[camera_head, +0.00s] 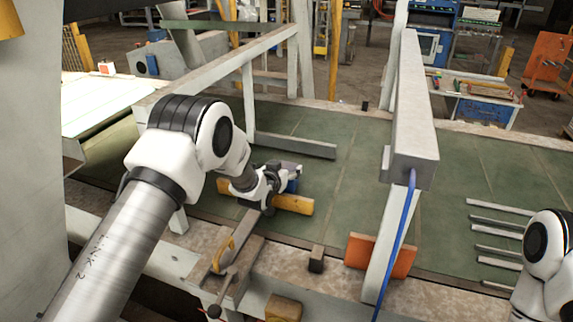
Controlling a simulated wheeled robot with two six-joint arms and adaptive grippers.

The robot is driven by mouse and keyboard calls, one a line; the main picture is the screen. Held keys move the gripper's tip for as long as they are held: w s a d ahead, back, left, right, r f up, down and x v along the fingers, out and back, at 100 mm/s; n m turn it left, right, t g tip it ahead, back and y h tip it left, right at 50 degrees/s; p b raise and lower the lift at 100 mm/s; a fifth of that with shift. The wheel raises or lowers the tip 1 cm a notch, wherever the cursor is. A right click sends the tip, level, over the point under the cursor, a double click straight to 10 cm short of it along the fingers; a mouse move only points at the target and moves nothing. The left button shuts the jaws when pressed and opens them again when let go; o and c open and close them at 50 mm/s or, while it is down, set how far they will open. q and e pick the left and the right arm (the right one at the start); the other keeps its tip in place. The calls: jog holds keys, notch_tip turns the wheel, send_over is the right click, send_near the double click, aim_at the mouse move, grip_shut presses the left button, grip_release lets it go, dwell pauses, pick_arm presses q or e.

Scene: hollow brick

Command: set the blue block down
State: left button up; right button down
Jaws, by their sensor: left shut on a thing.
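My left arm comes in from the left, and its gripper (286,174) is at the middle of the view, over the green surface. It is shut on a small blue block (292,186), which is mostly hidden by the fingers. A yellow bar (294,204) lies on the green surface just below the block in the picture. I cannot tell whether the block touches the bar. Part of my right arm (544,264) shows at the right edge, and its gripper is out of view.
A tall grey beam (410,105) stands right of the gripper, with a blue cable and an orange plate (374,254) at its foot. A small dark block (317,259) and a wooden block (283,307) are nearer. Green surface (340,185) is bare between gripper and beam.

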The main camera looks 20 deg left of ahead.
pick_arm(q)
jog(key=shift+s+d+r, duration=0.1)
jog(key=shift+s+d, duration=0.1)
jog(key=shift+s, duration=0.1)
jog(key=o, duration=1.6)
jog(key=shift+f, duration=0.2)
jog(key=shift+c, duration=0.2)
jog(key=shift+r, duration=0.2)
jog(key=b+v, duration=0.4)
jog(key=v, duration=0.8)
jog(key=shift+w, duration=0.1)
